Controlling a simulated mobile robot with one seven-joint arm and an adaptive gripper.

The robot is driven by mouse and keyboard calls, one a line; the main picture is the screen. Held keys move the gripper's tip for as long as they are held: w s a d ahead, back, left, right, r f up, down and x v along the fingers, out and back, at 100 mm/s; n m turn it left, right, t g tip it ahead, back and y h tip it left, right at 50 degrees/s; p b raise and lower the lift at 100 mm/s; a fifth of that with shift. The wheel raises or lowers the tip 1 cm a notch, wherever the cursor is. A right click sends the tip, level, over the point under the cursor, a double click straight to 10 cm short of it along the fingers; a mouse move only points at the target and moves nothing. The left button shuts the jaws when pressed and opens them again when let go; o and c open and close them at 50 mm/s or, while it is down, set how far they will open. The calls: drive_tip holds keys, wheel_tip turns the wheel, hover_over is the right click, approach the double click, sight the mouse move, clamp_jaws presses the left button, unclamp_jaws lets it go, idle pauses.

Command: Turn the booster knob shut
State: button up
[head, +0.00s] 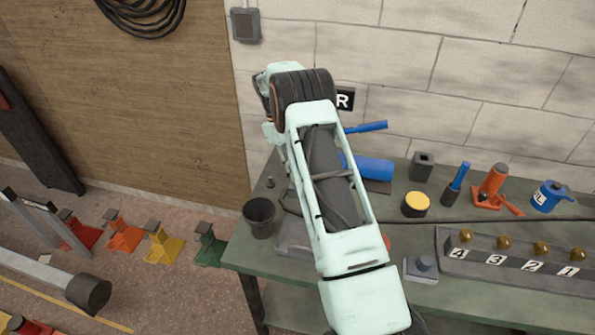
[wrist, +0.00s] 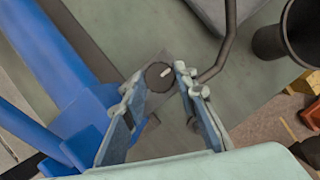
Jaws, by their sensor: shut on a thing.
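In the wrist view a small dark round knob (wrist: 154,86) with a short white mark on top sits on a grey plate between my fingertips. The white mark lies slanted, nearly crosswise to the fingers. My gripper (wrist: 159,82) is shut on the knob, one finger on each side. The blue booster body (wrist: 55,50) runs along the left of the wrist view. In the head view its blue cylinder (head: 372,168) and blue lever (head: 370,127) show behind my arm. My arm hides the knob and my gripper there.
A dark pipe (wrist: 222,52) bends close to my right finger. A black bucket (head: 262,218) stands at the green bench's left end. A block with several numbered brass knobs (head: 500,262), an orange jack (head: 492,188) and a yellow-topped can (head: 416,204) stand to the right.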

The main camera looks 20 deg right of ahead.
idle(0.4)
drive_tip(key=o, duration=1.2)
drive_tip(key=shift+c, duration=0.2)
drive_tip(key=v, duration=1.2)
